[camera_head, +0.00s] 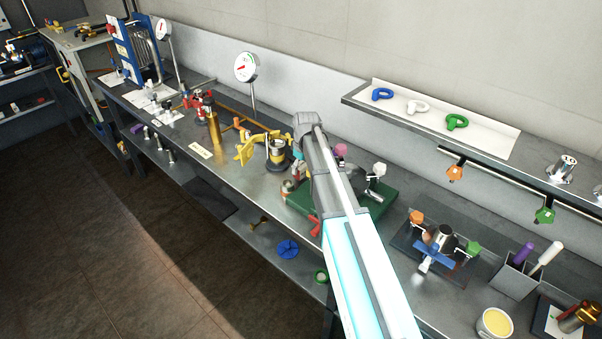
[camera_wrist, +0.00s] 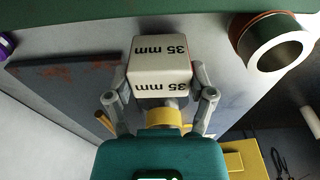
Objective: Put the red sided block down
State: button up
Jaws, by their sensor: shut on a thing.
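My gripper (camera_wrist: 165,88) is shut on a block (camera_wrist: 160,68) in the wrist view. The block shows two pale, cream-white faces, each printed "35 mm" and appearing upside down. A finger presses on the left and on the right of the block. I cannot tell whether the block touches a surface beneath it. In the head view my arm covers the gripper and the block.
A hollow cylinder (camera_wrist: 272,54) with a reddish rim lies right of the block in the wrist view. A grey plate (camera_wrist: 62,92) with rusty patches is at left. In the head view, a green base (camera_head: 376,208) with fittings sits on the crowded bench, beside a yellow clamp (camera_head: 247,150).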

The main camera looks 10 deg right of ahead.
aim_at(304, 167)
jog(key=shift+f, duration=0.55)
jog(key=shift+f+b, duration=0.15)
jog(key=shift+b, duration=0.25)
jog(key=o, duration=1.1)
jog(key=shift+r, duration=0.2)
notch_tip(304, 167, up, 12)
jog(key=s+p, duration=0.1)
jog(key=p, duration=1.1)
jog(key=shift+d, duration=0.45)
jog(key=shift+s, duration=0.1)
